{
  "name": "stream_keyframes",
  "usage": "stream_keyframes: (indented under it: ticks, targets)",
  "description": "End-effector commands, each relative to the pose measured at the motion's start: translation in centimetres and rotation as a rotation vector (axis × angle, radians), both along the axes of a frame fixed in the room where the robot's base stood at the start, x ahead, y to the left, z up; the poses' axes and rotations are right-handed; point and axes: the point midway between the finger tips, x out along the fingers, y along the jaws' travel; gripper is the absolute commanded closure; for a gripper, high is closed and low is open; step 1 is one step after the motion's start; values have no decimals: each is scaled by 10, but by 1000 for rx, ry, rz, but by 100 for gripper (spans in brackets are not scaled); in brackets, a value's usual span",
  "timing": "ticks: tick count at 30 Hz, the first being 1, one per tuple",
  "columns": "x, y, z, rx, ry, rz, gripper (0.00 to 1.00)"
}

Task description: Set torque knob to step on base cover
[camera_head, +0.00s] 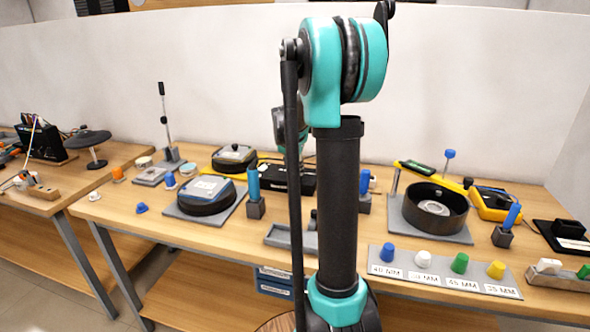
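I cannot tell for sure which item is the torque knob. A round black device with a blue top and a pale label (205,194) sits on a grey plate at the left of the bench. A similar dark lidded round device (234,157) is behind it. An open black round housing (436,208) with a pale disc inside stands on a grey plate at the right. I cannot tell which of these is the base cover. My arm rises through the middle; my gripper is not visible, and part of the bench is hidden behind the arm.
Blue-handled tools stand in dark holders (255,207) on the wooden bench. A labelled strip (443,278) holds blue, white, green and yellow knobs along the front right. A yellow meter (494,203) is at the far right. A second table (45,204) stands left.

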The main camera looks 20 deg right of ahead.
Motion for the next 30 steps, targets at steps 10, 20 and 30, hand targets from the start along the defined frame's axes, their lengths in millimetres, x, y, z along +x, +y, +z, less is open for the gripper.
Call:
stream_keyframes:
  ticks: [10, 20, 30]
  targets:
    - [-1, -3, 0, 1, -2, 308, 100]
    - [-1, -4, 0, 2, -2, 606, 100]
    - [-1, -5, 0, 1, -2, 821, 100]
